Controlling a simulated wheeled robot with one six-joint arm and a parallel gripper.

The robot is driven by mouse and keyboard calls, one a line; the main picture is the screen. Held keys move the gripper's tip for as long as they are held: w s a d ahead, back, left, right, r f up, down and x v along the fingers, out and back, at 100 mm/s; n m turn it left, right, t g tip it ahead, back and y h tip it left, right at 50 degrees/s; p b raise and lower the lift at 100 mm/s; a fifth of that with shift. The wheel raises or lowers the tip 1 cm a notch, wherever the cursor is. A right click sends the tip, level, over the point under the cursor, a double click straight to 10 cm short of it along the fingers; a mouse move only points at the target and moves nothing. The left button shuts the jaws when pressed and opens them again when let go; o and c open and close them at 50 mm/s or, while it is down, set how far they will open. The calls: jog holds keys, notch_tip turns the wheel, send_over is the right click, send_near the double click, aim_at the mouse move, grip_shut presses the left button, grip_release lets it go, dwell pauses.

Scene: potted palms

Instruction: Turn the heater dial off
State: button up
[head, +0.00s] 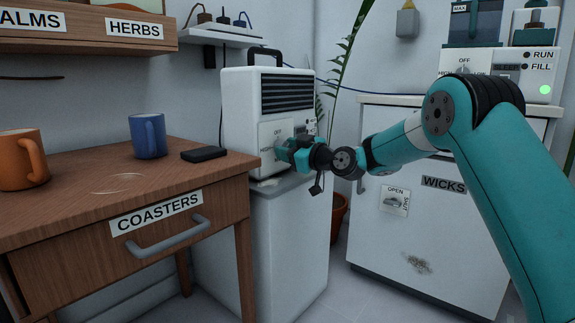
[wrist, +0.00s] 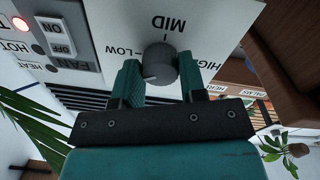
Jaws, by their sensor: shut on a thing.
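The heater (head: 238,115) is a white box with dark vent slats and a top handle, standing upright on a pale cabinet. Its front panel carries the dial. My gripper (head: 284,150) reaches it from the right and hides the dial in the head view. In the wrist view, the picture is upside down and the round grey dial (wrist: 161,60) sits between the two teal fingers of my gripper (wrist: 158,76), which are shut on its sides. MID, LOW and HIGH labels show around it. A pale mark shows on the dial's lower left; its exact setting is unclear.
A fan switch (wrist: 58,40) and a lit red lamp (wrist: 19,23) are beside the dial. A wooden table (head: 80,205) with a blue mug (head: 147,136), an orange mug (head: 18,160) and a black box (head: 204,154) stands left. A white cabinet (head: 400,240) stands right.

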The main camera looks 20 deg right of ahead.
jog(key=n+b, duration=0.4)
jog(key=b, duration=0.1)
jog(key=n+b, duration=0.2)
jog(key=shift+f+n, duration=0.25)
jog(key=shift+n, duration=0.05)
jog(key=n+b, duration=0.2)
jog(key=shift+w+d+r+n+y, duration=0.1)
jog(key=shift+r+n+y, duration=0.05)
jog(key=shift+n+y, duration=0.2)
jog(key=shift+r+n, duration=0.1)
jog(key=shift+n, duration=1.25)
jog(key=o, duration=0.9)
jog(key=p+v, duration=0.4)
jog(key=v, duration=1.3)
jog(key=shift+d+r, duration=0.1)
jog(key=shift+d, duration=0.15)
